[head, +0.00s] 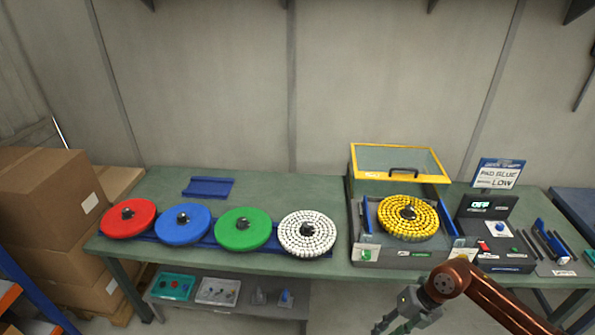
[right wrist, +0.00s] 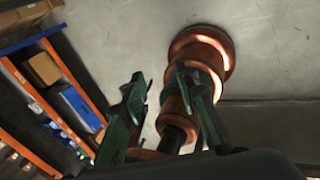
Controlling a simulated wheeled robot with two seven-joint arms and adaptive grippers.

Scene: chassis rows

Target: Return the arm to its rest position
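My right arm comes in from the lower right of the head view. Its gripper (head: 400,318) hangs in front of the green table (head: 280,186), below its front edge and partly cut off by the frame. In the right wrist view the two green fingers of my right gripper (right wrist: 165,112) stand apart with nothing between them that they grip. Behind them in that view are copper-coloured round parts of my own body and the floor. My left gripper and arm are not in view.
Red (head: 128,218), blue (head: 183,222), green (head: 243,228) and white (head: 306,232) discs lie in a row on the table. A yellow disc (head: 408,216) sits in a station with a raised yellow-framed lid (head: 398,160). Control boxes (head: 492,228) stand right. Cardboard boxes (head: 50,205) stand left.

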